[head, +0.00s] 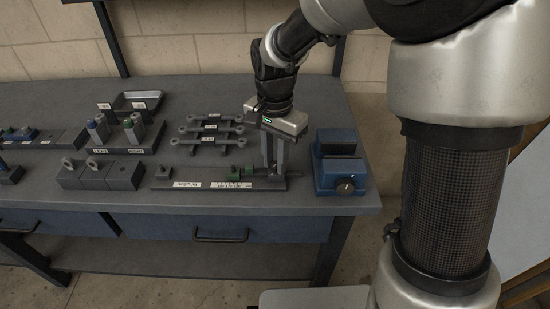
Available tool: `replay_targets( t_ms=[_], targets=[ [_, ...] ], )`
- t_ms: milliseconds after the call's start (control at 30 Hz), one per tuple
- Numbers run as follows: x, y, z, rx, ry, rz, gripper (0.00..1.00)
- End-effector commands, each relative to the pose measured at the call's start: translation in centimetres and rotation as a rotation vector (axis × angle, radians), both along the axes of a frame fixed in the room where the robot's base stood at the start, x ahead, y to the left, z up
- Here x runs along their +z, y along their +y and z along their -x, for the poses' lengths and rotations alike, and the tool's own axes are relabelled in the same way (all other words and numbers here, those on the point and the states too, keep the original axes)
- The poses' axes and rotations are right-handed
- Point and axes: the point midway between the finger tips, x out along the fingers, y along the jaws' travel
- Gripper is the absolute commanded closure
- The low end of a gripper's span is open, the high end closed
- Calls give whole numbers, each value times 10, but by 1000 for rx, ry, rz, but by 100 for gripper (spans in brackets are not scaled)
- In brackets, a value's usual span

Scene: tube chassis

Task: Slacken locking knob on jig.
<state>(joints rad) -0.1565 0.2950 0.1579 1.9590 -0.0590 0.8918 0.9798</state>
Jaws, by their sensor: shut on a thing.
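The jig (215,184) is a long, low dark plate with white labels, near the front edge of the bench. My gripper (274,170) points straight down over the jig's right end. Its two grey fingers are close together, shut on the locking knob there. The knob is mostly hidden by the fingers, so I cannot tell its turn angle.
A blue vise-like block (338,165) with a dark round knob stands close to the right of my gripper. Left of the jig are grey blocks with rings (102,173). Behind it is a rack of dark bars (210,134). A metal tray (136,102) lies farther back.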

Motion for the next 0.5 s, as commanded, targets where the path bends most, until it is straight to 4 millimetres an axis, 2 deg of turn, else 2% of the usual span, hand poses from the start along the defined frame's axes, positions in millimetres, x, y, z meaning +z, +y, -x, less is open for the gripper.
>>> replay_targets(
  t_ms=[267, 500],
  targets=[
    [1, -1, 1, 149, 1, 0, 100],
    [2, -2, 1, 366, 1, 0, 100]
  ],
)
